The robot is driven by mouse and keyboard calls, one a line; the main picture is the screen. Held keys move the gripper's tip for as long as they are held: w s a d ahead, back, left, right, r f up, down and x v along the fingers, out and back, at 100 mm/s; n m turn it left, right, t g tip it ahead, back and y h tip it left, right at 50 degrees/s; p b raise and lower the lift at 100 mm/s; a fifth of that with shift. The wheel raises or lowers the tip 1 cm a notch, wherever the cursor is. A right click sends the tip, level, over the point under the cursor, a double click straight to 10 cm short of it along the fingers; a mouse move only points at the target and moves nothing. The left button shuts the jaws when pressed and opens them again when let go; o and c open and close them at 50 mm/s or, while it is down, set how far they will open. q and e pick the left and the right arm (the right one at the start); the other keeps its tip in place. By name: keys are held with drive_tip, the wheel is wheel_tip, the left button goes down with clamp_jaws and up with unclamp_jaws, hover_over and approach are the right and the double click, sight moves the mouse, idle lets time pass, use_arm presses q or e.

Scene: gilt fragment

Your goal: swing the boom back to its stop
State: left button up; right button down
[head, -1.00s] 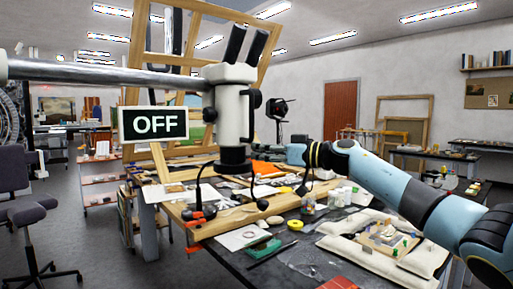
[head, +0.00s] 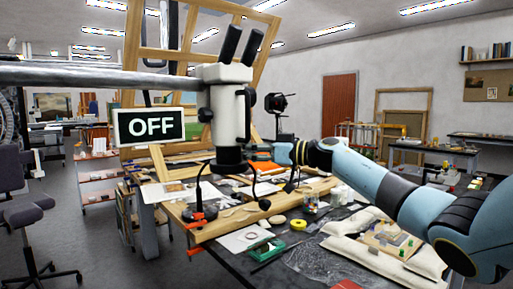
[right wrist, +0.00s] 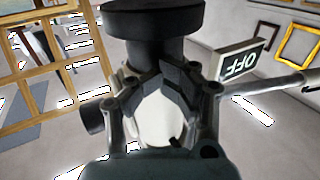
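The boom (head: 90,78) is a grey metal bar coming in level from the left; it also shows in the right wrist view (right wrist: 285,86). It carries a white microscope head (head: 228,105) with black eyepieces and a black lower ring. A black OFF sign (head: 150,126) with a pale frame hangs beside the head. In the right wrist view my right gripper (right wrist: 157,75) is open, its dark fingers spread in front of the white body, close under the black ring (right wrist: 145,20). Contact cannot be told. The head view mostly hides these fingers. My left gripper is out of view.
A wooden easel frame (head: 133,45) stands behind the microscope. The bench below holds tools, bottles, a yellow tape roll (head: 298,225), padded cushions and a gooseneck lamp base (head: 200,215). A grey chair (head: 28,215) stands at left on open floor.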

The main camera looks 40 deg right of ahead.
drive_tip(key=shift+w+a+r, duration=0.25)
drive_tip(key=shift+w+a, duration=0.35)
drive_tip(key=shift+w, duration=0.05)
drive_tip(key=shift+f, duration=0.1)
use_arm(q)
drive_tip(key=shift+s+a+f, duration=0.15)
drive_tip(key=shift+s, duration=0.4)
use_arm(e)
drive_tip(key=v, duration=1.2)
drive_tip(key=shift+d+f, duration=0.2)
drive_tip(key=shift+f, duration=0.1)
